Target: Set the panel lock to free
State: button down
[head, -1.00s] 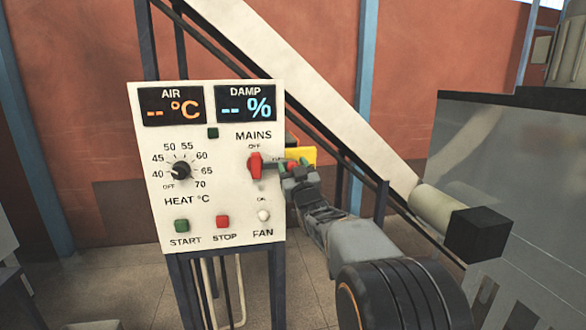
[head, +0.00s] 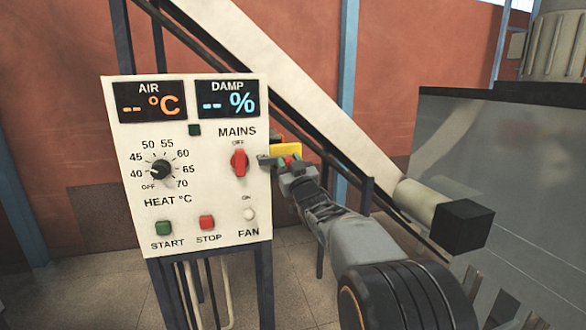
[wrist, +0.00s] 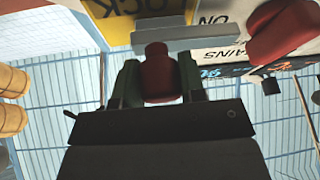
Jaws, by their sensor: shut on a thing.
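The control panel (head: 190,215) stands upright in the head view. A yellow plate (head: 290,149) shows at its right side, partly behind my gripper. In the wrist view the yellow plate (wrist: 110,18) carries black letters, read upside down as part of "LOCK". My gripper (wrist: 158,76) has its two green fingers on either side of a red knob (wrist: 157,70) and is shut on it. In the head view my gripper (head: 288,164) is just right of the panel. A grey bar (wrist: 180,37) lies just beyond the knob. I cannot read the lock's setting.
The red mains switch (head: 239,162) is close left of my gripper and also shows in the wrist view (wrist: 283,30). A heat dial (head: 160,170) and several buttons are on the panel. A cylinder with a black block (head: 463,226) is to the right.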

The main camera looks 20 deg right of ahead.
jog(key=shift+d, duration=0.1)
jog(key=c, duration=0.7)
grip_release()
jog(key=shift+d, duration=0.1)
jog(key=shift+s, duration=0.1)
jog(key=shift+s+f, duration=0.25)
jog(key=shift+s, duration=0.05)
jog(key=b+v, duration=0.4)
jog(key=v, duration=0.9)
jog(key=shift+r+b, duration=0.1)
jog(key=shift+b, duration=0.2)
